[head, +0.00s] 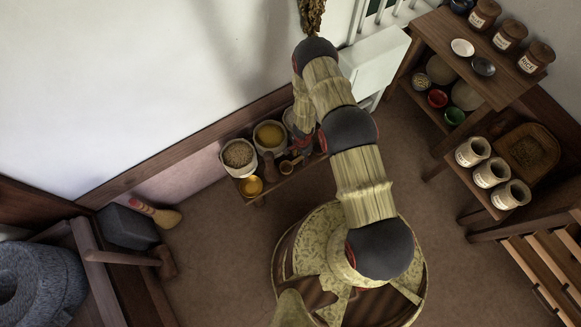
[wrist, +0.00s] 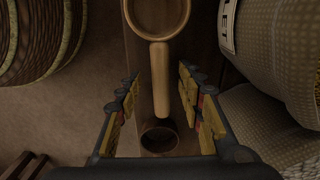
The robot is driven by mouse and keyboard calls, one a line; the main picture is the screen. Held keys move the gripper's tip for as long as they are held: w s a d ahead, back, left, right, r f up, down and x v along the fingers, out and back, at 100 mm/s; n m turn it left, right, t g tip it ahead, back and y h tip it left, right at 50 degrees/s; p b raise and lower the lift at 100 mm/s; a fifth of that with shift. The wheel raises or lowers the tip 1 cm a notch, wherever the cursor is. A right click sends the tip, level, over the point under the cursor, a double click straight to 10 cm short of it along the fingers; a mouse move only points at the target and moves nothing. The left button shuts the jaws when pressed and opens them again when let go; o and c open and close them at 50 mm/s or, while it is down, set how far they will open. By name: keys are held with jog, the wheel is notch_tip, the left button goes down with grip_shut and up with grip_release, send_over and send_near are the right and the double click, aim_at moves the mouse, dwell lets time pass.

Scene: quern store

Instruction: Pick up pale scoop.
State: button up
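The pale scoop (wrist: 159,80) is light wood, with a round bowl at the top of the wrist view and a straight handle pointing down the picture. It lies over a brown wooden bench (wrist: 199,42). My gripper (wrist: 160,84) is open, with one finger on each side of the handle and a visible gap on both sides. My gripper's fingers are mostly hidden there by the arm.
A small dark round cup (wrist: 159,136) stands below the handle end. Floor in front is clear.

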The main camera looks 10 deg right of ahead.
jog(key=shift+f, duration=0.4)
jog(key=shift+r, duration=0.1)
jog(key=shift+c, duration=1)
jog(key=c, duration=0.7)
grip_shut()
